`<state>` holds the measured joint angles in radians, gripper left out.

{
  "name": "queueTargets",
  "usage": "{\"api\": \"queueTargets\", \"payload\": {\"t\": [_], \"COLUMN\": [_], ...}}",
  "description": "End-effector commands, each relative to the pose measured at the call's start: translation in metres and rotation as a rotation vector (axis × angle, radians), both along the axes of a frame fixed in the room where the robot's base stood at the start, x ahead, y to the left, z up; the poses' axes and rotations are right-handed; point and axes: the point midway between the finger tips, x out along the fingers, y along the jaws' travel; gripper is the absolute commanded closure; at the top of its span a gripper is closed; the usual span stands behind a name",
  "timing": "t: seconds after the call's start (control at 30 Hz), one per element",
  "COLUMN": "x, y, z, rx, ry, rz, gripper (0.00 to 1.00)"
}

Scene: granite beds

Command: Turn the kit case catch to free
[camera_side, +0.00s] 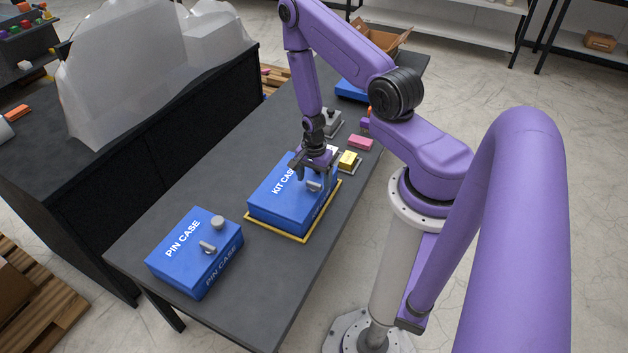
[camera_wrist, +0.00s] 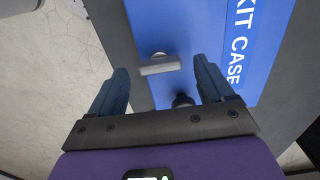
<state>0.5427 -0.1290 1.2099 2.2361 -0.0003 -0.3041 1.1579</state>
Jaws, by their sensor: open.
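The blue kit case (camera_side: 275,207) sits on the dark table inside a yellow outline. Its lid lettering also shows in the wrist view (camera_wrist: 228,20). The catch (camera_wrist: 160,65) is a short grey bar on the lid, lying crosswise in the wrist view. It also shows in the side view (camera_side: 315,186). My gripper (camera_side: 313,173) is over the catch end of the case, pointing down. In the wrist view its fingers (camera_wrist: 161,72) are open, one on each side of the catch with clear gaps. A dark round knob (camera_wrist: 183,100) shows partly between the fingers.
A blue pin case (camera_side: 185,262) with its own knob and grey catch stands at the table's near end. A yellow block (camera_side: 348,160), a pink block (camera_side: 361,143) and a grey fixture (camera_side: 331,122) lie beyond the kit case. Table left of the kit case is clear.

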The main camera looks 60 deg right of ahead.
Motion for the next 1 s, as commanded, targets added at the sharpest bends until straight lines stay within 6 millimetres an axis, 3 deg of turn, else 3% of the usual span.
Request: {"api": "queueTargets", "payload": {"t": [0.2,0.5,0.67,0.7,1.0], "x": [-0.0001,0.0001,0.0000,0.0000,-0.0001], "y": [0.0003,0.0002,0.0002,0.0002,0.0001], "z": [-0.0116,-0.0125,-0.0124,-0.0124,-0.0123], "rx": [0.000,-0.001,0.000,0.000,0.000], "ry": [-0.001,-0.001,-0.001,-0.001,-0.001], "rz": [0.001,0.000,0.000,0.000,0.029], "gripper": [0.19,0.19,0.71,0.76,0.76]}}
